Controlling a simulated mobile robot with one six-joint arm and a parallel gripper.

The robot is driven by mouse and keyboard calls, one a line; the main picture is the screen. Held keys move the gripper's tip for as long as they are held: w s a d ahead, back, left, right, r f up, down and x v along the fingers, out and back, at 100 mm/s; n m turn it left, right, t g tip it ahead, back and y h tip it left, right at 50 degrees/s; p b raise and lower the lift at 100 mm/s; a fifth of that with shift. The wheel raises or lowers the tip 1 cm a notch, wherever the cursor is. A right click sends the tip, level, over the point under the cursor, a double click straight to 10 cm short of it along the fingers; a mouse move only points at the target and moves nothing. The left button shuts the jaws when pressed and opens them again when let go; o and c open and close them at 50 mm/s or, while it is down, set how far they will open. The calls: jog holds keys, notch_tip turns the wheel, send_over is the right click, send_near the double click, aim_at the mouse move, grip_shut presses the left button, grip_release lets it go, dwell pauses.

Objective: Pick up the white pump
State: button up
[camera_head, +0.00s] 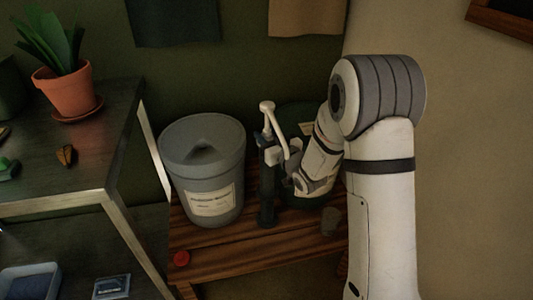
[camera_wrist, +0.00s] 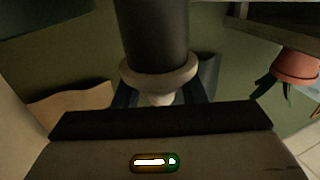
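The white pump (camera_head: 267,108) has a white head and a curved white spout over a long dark tube (camera_head: 266,196). It is upright in front of the gap between two buckets. I cannot tell whether its lower end touches the bench. My gripper (camera_head: 270,150) is at the pump's upper part, coming from the right. In the wrist view, the dark tube and its cream collar (camera_wrist: 158,77) lie between my dark fingers (camera_wrist: 165,93), one on each side. Contact with the fingers is not clear.
A grey bucket (camera_head: 213,158) with a label stands left of the pump on the wooden bench (camera_head: 235,258). A dark green bucket (camera_head: 300,113) stands behind my arm, partly hidden. A red round object (camera_head: 181,258) and a brown lump (camera_head: 331,221) sit on the bench.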

grip_shut()
jog(key=shift+r, duration=0.1)
dwell(0.5)
notch_tip(320, 180, up, 28)
jog(key=p, duration=0.5)
